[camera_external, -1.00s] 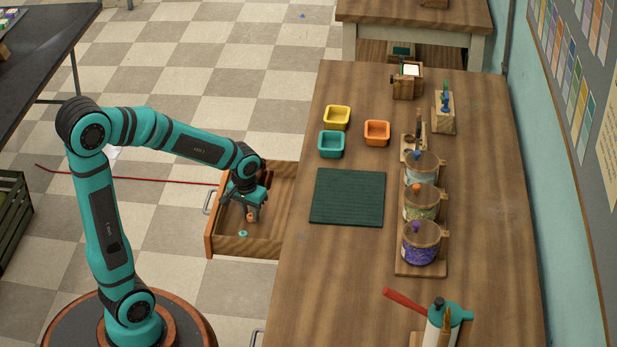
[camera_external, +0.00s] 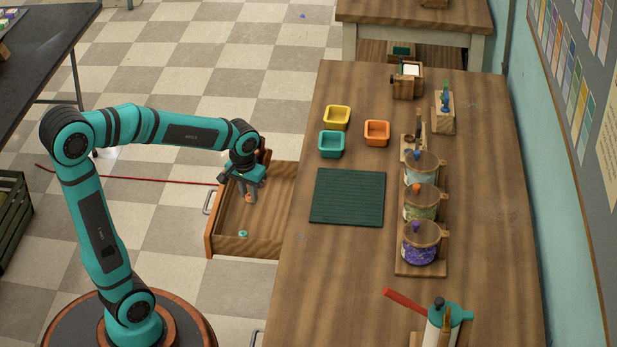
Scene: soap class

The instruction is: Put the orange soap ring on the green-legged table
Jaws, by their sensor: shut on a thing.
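My gripper (camera_external: 248,195) is over the open wooden drawer (camera_external: 258,246). It points down and is shut on the small orange soap ring (camera_external: 249,198), which shows at its fingertips. The ring appears raised above the drawer floor, and the fingers partly hide it. A small teal ring (camera_external: 242,234) lies in the drawer near its front-side wall. I cannot make out a table with clearly green legs. The back table (camera_external: 410,12) has pale legs, and the legs of the big wooden table (camera_external: 345,270) are hidden.
The big table holds a dark green mat (camera_external: 347,197), yellow (camera_external: 337,116), teal (camera_external: 331,143) and orange (camera_external: 377,132) trays, and several lidded jars (camera_external: 420,242). A red-handled tool (camera_external: 405,300) is at the front. A black table (camera_external: 35,50) stands at far left.

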